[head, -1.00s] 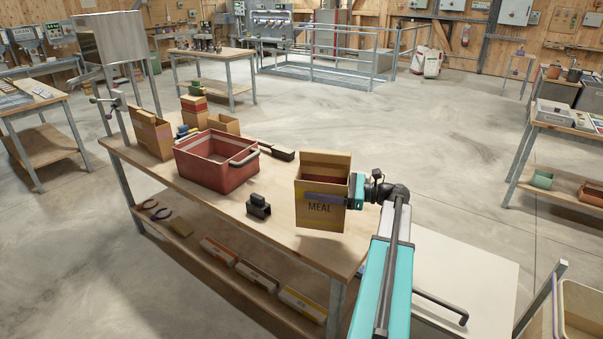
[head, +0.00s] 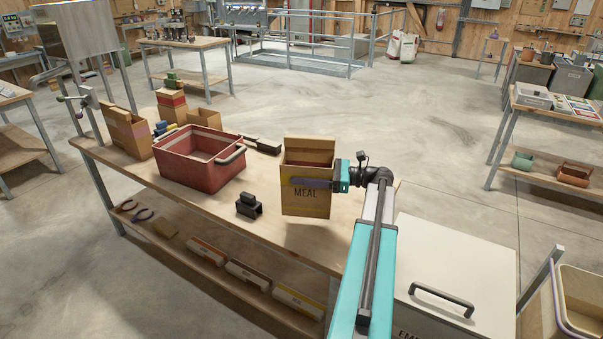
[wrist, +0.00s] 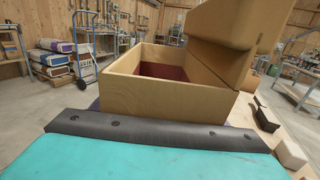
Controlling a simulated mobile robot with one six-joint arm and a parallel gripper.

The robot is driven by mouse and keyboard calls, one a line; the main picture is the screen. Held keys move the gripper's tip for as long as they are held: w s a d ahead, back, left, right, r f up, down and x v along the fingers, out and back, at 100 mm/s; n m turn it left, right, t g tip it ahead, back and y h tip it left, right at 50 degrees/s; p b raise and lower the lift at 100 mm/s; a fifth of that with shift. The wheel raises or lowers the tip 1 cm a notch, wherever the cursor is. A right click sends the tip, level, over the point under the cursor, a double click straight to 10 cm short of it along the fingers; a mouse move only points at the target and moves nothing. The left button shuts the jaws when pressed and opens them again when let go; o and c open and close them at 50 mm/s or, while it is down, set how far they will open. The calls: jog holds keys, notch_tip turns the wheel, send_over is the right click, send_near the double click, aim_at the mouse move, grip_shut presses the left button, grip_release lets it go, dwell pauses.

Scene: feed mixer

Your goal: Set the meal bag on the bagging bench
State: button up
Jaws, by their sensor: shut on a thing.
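The meal bag (head: 306,200) is a tan, box-like open-topped bag with a yellow lower part and the word MEAL on its front. It is upright at the right end of the wooden bench (head: 205,205). My gripper (head: 312,183) is shut on it, with a purple finger across its front. I cannot tell whether its base touches the bench top. In the wrist view the bag (wrist: 165,95) fills the middle, its open top showing dark red contents and a raised flap.
A red crate (head: 183,170) and a small black holder (head: 248,205) stand left of the bag. Tan bags (head: 122,130) and small boxes stand at the bench's far left. A lidded white bin (head: 455,260) is at the right.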

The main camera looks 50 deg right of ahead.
aim_at(304, 192)
jog(key=shift+f, duration=0.1)
jog(key=shift+f+b, duration=3.2)
jog(key=shift+f, duration=0.6)
jog(key=o, duration=1.2)
jog(key=shift+s+d, duration=0.1)
jog(key=shift+s, duration=0.05)
jog(key=b+v, duration=0.1)
jog(key=v, duration=1.2)
jog(key=shift+s+d+b, duration=0.2)
jog(key=shift+s+b, duration=0.05)
jog(key=shift+b, duration=0.05)
